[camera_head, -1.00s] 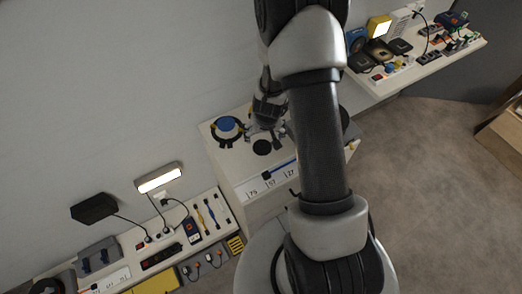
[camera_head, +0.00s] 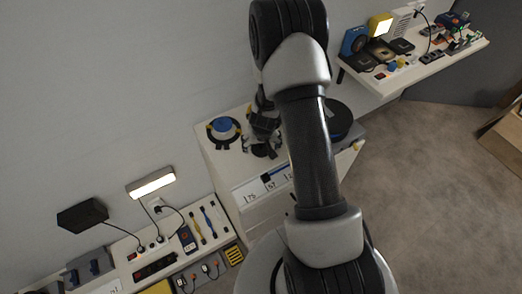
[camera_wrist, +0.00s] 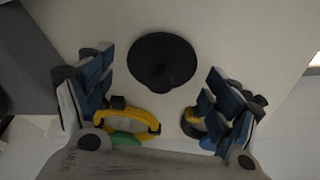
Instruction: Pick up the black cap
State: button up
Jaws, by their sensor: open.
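The black cap (camera_wrist: 163,60) is a round dark disc with a raised middle. It lies on a pale tabletop and shows whole in the wrist view, between and beyond the fingertips of my gripper (camera_wrist: 158,90). The jaws are wide apart, with one blue-padded finger on each side and nothing held between them. In the head view my gripper (camera_head: 264,148) is over the cap's place on the white cabinet top (camera_head: 228,168) and hides most of the cap. I cannot tell the exact height between them.
A blue round item in a black ring (camera_head: 223,127) stands left of my gripper. A large black round object (camera_head: 338,118) is right of my arm. A low bench (camera_head: 205,243) with tools and a lamp (camera_head: 151,186) is at lower left; a crowded shelf (camera_head: 420,68) is at upper right.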

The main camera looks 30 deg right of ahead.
jog(key=shift+r, duration=0.1)
jog(key=shift+c, duration=0.5)
jog(key=c, duration=0.8)
jog(key=shift+r, duration=0.15)
notch_tip(320, 180, up, 20)
jog(key=p, duration=1.9)
jog(key=shift+p, duration=0.3)
